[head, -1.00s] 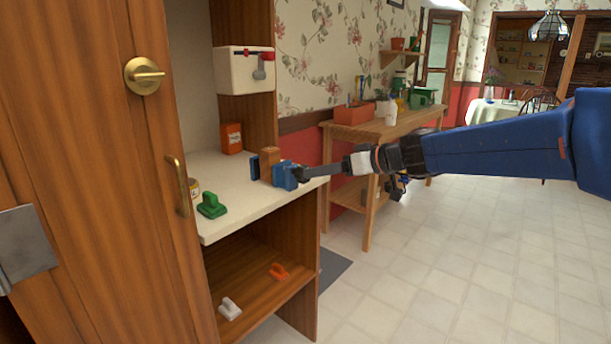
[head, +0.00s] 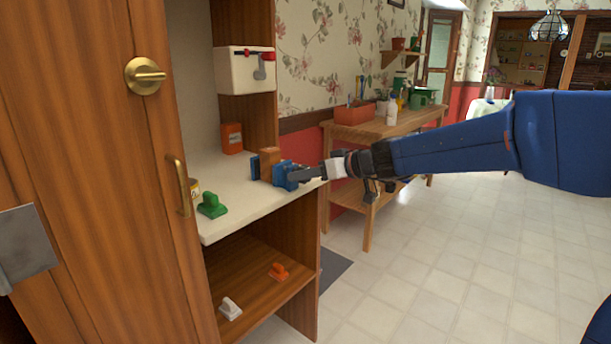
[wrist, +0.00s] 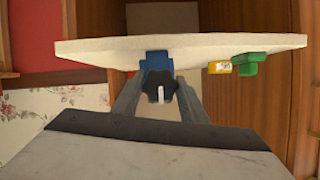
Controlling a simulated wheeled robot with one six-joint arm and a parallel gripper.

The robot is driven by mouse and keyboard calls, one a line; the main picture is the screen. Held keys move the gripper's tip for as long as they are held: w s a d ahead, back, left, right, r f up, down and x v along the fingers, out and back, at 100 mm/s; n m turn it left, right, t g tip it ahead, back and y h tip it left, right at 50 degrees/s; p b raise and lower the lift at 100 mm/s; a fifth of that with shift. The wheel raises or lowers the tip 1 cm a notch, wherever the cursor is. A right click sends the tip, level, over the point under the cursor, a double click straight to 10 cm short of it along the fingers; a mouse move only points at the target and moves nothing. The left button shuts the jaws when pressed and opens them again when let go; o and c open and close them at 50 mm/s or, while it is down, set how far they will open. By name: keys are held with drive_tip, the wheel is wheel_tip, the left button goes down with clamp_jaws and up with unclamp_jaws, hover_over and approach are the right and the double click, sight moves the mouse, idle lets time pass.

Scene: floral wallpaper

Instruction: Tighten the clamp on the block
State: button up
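The blue clamp (head: 283,173) sits at the right end of the white countertop, with an orange-brown block (head: 268,158) between its jaws. In the wrist view the clamp (wrist: 157,61) shows at the counter edge, behind a dark knob (wrist: 160,80) with a white mark. My gripper (head: 298,175) reaches in from the right at the clamp's outer end. In the wrist view my gripper's fingers (wrist: 160,84) lie close against both sides of the knob and look shut on it. The block is hidden in that view. I cannot tell how tightly the jaws press on the block.
A green clip-like thing (head: 211,205) and a yellow can (head: 195,188) stand on the countertop (head: 232,220). An orange box (head: 232,138) is at its back. The wooden door (head: 90,180) is at the left. A wooden workbench (head: 370,133) stands behind my arm. The floor at right is clear.

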drive_tip(key=shift+c, duration=0.4)
drive_tip(key=shift+m+g+y, duration=0.5)
drive_tip(key=shift+m, duration=0.6)
drive_tip(key=m+g+y, duration=0.1)
drive_tip(key=m, duration=0.2)
drive_tip(key=shift+f+y, duration=0.1)
drive_tip(key=shift+y, duration=0.3)
drive_tip(key=m+y, duration=0.1)
drive_tip(key=m, duration=0.2)
drive_tip(key=shift+g, duration=0.3)
drive_tip(key=m+y, duration=0.2)
drive_tip(key=m, duration=0.2)
drive_tip(key=m+y, duration=0.1)
drive_tip(key=m, duration=0.1)
drive_tip(key=m+t, duration=0.1)
drive_tip(key=m, duration=0.1)
drive_tip(key=shift+m+y, duration=0.3)
drive_tip(key=shift+y, duration=0.1)
drive_tip(key=m+t, duration=0.1)
drive_tip(key=m, duration=0.3)
drive_tip(key=shift+t+y, duration=0.3)
drive_tip(key=shift+t, duration=0.1)
drive_tip(key=m+t, duration=0.2)
drive_tip(key=m, duration=0.3)
drive_tip(key=shift+f+m+t+h, duration=0.1)
drive_tip(key=shift+m+t+h, duration=0.15)
drive_tip(key=shift+m+t, duration=0.8)
drive_tip(key=shift+m+t+h, duration=0.25)
drive_tip(key=shift+m+t, duration=0.2)
drive_tip(key=shift+m, duration=1.2)
